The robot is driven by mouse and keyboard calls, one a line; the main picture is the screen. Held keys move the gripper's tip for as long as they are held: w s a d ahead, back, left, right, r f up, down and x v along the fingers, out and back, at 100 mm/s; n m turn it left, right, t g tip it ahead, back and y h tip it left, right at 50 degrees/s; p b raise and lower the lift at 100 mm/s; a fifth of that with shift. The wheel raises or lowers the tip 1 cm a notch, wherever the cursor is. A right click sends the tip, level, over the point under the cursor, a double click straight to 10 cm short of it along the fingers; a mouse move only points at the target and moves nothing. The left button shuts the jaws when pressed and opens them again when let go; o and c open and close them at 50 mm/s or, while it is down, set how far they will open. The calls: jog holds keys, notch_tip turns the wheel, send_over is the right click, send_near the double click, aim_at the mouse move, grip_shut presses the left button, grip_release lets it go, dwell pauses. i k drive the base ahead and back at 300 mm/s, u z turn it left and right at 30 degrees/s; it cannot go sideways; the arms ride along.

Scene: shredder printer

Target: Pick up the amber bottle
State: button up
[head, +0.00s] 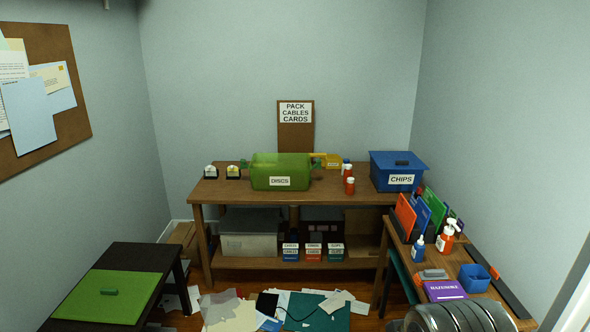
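Small orange-red bottles with pale caps stand on the back bench, right of the green DISCS container. One bottle (350,186) is nearer the bench's front edge, and another bottle (347,170) stands just behind it. They look alike and amber-like in colour; I cannot tell which one is the amber bottle. Both look upright, with nothing holding them. My gripper cannot be made out in the head view.
The green DISCS container (281,171) and blue CHIPS box (399,172) flank the bottles. Papers (225,308) litter the floor. A low dark table (139,257) stands left.

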aim_at(349, 188)
jog(key=u, duration=0.15)
jog(key=i, duration=3.65)
jog(key=z, duration=0.05)
